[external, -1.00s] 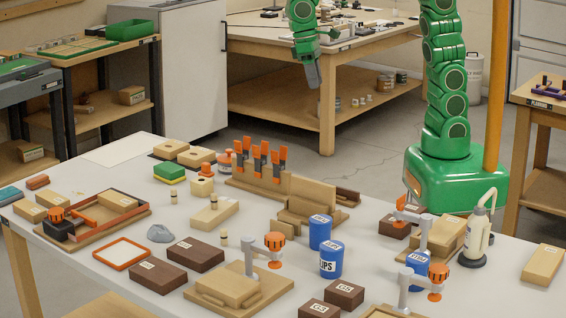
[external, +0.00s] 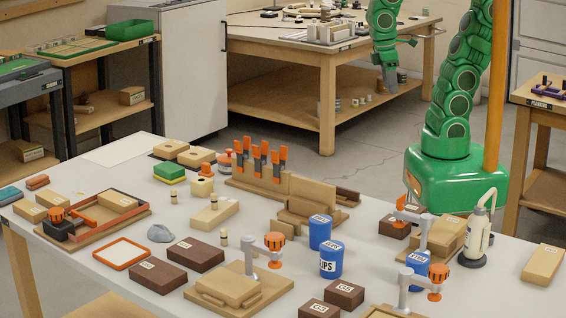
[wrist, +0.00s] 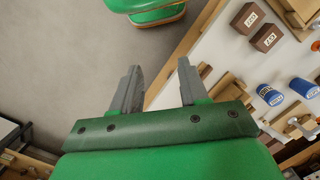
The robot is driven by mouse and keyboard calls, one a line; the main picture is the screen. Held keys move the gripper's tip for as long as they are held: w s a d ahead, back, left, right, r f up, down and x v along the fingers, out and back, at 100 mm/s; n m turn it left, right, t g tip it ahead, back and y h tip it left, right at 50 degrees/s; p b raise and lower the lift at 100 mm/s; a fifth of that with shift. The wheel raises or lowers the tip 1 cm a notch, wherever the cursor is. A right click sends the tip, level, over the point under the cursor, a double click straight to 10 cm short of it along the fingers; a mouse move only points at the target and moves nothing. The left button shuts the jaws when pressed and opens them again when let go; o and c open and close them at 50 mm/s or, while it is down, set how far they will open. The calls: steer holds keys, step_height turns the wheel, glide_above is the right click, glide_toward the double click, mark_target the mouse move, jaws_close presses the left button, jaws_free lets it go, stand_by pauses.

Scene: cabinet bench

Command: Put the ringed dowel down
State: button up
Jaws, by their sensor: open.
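Small pale dowels stand on the white bench in the external view: one (external: 173,197) left of a light wooden block, and one (external: 224,237) in front of it. A third dowel (external: 214,202) stands up from the wooden block (external: 206,219). They are too small for me to tell which one is ringed. My gripper (external: 392,88) is raised beyond the bench's far side, well away from all of the dowels. In the wrist view its two grey fingers (wrist: 160,68) are apart with nothing between them. No dowel can be made out in that view.
Blue cans (external: 331,261) and brown blocks (external: 344,294) crowd the bench's near right. A rack with orange-topped clamps (external: 259,163) stands at the back middle. An orange-rimmed tray (external: 121,253) lies at the left. The bench's far left corner has free room.

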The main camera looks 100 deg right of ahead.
steer(key=shift+s+d+f, duration=0.15)
steer(key=shift+s+d, duration=0.05)
steer(key=shift+s, duration=0.35)
steer(key=shift+s+d+f, duration=0.2)
steer(key=shift+s, duration=0.3)
steer(key=shift+s+d+f, duration=0.15)
steer(key=shift+s+d, duration=0.05)
steer(key=shift+s, duration=0.35)
stand_by(0.6)
